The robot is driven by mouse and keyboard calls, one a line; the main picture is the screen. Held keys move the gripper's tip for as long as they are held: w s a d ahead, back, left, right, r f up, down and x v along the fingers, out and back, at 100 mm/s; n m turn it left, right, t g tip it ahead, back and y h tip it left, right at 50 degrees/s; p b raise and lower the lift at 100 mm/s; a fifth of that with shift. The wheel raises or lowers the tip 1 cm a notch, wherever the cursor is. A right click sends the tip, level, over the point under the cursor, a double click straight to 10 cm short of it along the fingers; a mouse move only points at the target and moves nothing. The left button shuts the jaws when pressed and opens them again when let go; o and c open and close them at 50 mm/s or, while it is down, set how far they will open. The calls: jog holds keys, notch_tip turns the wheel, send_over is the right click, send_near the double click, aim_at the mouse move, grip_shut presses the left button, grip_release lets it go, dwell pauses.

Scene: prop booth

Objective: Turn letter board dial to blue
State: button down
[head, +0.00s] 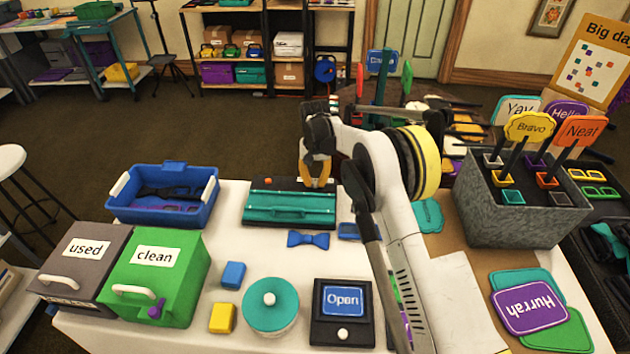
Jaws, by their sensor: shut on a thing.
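A blue bin (124,212) and grey and green boxes stand left. A teal round container (271,322), blue and yellow blocks and a blue bow tie (308,239) lie near the middle. A grey sign holder (510,219) stands right. My arm crosses the table beside the "Open" board.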

aim_at(315, 181)
jog(key=m, duration=0.5)
jog(key=shift+m, duration=0.3)
jog(key=m, duration=0.5)
jog(key=shift+p, duration=0.4)
jog(key=c, duration=1.5)
grip_release()
jog(key=shift+c, duration=0.2)
notch_tip(315, 181, up, 12)
